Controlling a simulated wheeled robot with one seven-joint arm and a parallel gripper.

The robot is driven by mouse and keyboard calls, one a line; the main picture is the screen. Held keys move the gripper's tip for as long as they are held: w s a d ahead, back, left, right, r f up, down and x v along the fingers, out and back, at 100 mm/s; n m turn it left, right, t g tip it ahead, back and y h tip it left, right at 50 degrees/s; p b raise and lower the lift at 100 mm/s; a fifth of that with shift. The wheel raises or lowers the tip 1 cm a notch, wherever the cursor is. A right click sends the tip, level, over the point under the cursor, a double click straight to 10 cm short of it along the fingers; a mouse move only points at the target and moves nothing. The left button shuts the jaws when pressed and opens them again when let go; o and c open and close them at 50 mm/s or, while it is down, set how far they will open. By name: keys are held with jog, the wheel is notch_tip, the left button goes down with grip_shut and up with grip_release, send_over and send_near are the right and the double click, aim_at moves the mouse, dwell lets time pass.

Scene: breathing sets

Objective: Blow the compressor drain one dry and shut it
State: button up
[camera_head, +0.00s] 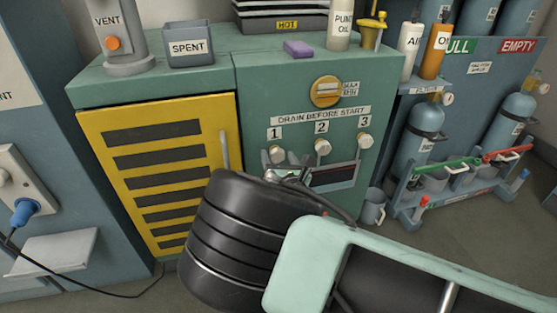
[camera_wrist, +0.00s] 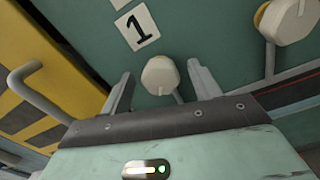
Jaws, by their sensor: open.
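The compressor drain one knob (camera_head: 277,154) is a cream knob under the label "1" on the green compressor cabinet (camera_head: 270,85). In the wrist view the same knob (camera_wrist: 160,76) sits between the two fingers of my gripper (camera_wrist: 159,69). My gripper is open, with a finger on each side of the knob; I cannot tell whether either touches it. In the head view my arm hides most of the gripper and the area below the knob. The knobs for drain two (camera_head: 322,147) and drain three (camera_head: 365,141) are to the right.
A yellow louvred door (camera_head: 165,165) with an upright handle (camera_head: 224,150) is left of the drains.

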jog(key=shift+w, duration=0.3)
jog(key=c, duration=1)
jog(key=shift+o, duration=0.2)
